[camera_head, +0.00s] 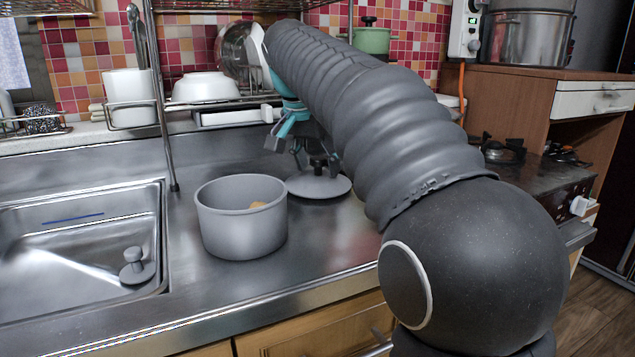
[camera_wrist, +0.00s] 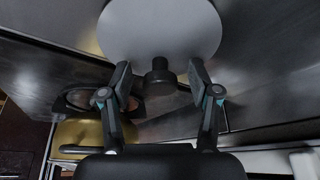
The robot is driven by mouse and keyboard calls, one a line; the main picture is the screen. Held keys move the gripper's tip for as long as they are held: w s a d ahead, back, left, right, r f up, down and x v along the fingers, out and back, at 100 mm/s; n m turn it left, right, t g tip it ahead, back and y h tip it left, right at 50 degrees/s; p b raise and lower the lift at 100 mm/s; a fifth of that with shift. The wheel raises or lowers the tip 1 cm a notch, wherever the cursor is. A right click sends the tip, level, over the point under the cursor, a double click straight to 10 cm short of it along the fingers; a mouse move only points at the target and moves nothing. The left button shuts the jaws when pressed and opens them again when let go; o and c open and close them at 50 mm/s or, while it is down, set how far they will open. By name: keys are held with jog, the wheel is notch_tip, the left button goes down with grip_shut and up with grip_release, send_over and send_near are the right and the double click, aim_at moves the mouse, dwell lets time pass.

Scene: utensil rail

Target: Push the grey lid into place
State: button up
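The grey lid (camera_head: 318,186) lies flat on the steel counter, right of and a little behind the grey pot, with its dark knob (camera_head: 319,166) up. The lid (camera_wrist: 160,28) also shows in the wrist view. The grey pot (camera_head: 242,232) stands upright and uncovered on the counter, with something orange-yellow partly visible inside. My gripper (camera_head: 316,155) is above the lid at its knob. In the wrist view its two fingers (camera_wrist: 160,80) are apart on either side of the knob (camera_wrist: 160,74), with gaps between. The arm hides some of the counter behind.
A sink (camera_head: 85,250) with a drain plug lies left of the pot. A dish rack with white bowls (camera_head: 205,88) stands along the back wall. A stove (camera_head: 540,175) is at the right. The counter in front of the lid is clear.

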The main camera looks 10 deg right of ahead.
aim_at(317, 158)
grip_shut()
jog(key=shift+r, duration=0.1)
notch_tip(317, 158, up, 4)
jog(key=shift+r+p, duration=0.1)
jog(key=shift+p, duration=0.65)
jog(key=s+d+r, duration=0.6)
jog(key=s+d, duration=0.1)
jog(key=s, duration=0.1)
jog(key=shift+s+d+r, duration=0.3)
jog(key=shift+s+r, duration=0.05)
jog(key=shift+s, duration=0.05)
jog(key=c, duration=0.7)
grip_release()
grip_shut()
